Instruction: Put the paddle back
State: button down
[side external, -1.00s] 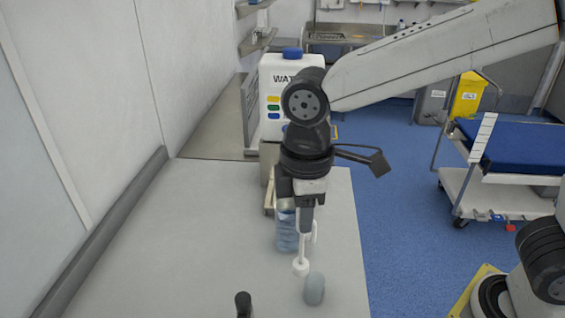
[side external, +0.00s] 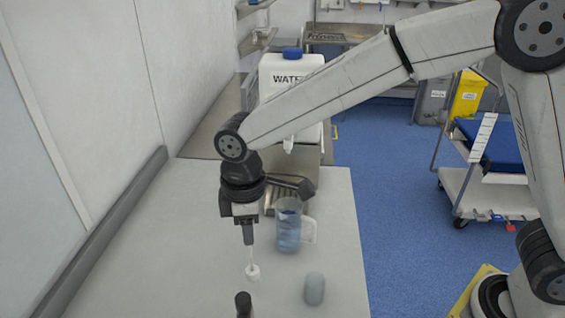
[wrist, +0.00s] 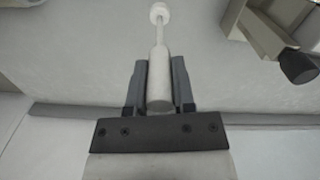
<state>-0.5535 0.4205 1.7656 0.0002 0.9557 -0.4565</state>
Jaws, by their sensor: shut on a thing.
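The white paddle (wrist: 160,75) has a thick handle, a thin shaft and a small round head. My gripper (wrist: 159,80) is shut on its handle, with a dark finger on each side. In the side external view the paddle (side external: 252,271) hangs head down from my gripper (side external: 249,238), above the pale table. Its head looks clear of the jug, to the jug's left. I cannot tell the head's exact height above the table.
A clear jug (side external: 288,228) with bluish liquid stands right of the paddle. A grey rounded object (side external: 314,288) and a dark upright cylinder (side external: 243,303) are nearer the front. A white water container (side external: 290,80) stands behind. The table's left part (side external: 150,240) is clear.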

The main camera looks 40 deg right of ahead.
jog(key=shift+w+f, duration=0.1)
jog(key=shift+f, duration=0.05)
jog(key=shift+w+a+f, duration=0.15)
jog(key=shift+w+f, duration=0.05)
jog(key=shift+f, duration=1.8)
jog(key=shift+c, duration=2.3)
grip_release()
notch_tip(320, 180, up, 12)
jog(key=shift+r, duration=0.2)
